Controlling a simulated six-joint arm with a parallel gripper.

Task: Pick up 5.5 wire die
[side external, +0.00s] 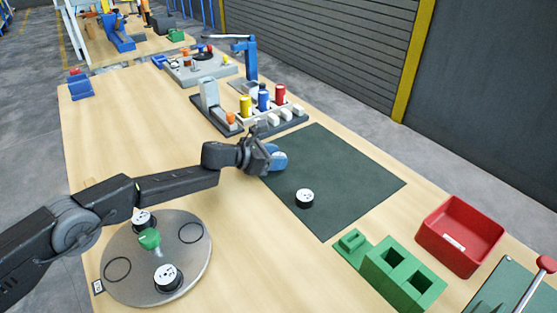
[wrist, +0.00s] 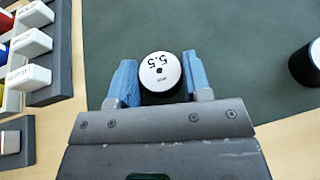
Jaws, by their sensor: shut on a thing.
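The 5.5 wire die (wrist: 160,72) is a short black cylinder with a white top marked "5.5". In the wrist view it sits between the two blue fingers of my gripper (wrist: 160,82), which is shut on it. In the side view my gripper (side external: 277,158) is at the left edge of the dark green mat, and its fingers hide the die. I cannot tell whether the die touches the mat. Another black die with a white top (side external: 305,198) stands on the mat, and it shows at the right edge of the wrist view (wrist: 315,62).
The dark green mat (side external: 350,185) is mostly clear. A rack (side external: 262,122) with coloured cylinders and white blocks stands behind it. A green block (side external: 403,272) and red bin (side external: 460,235) are at the right. A round plate (side external: 185,255) with more dies is at the front left.

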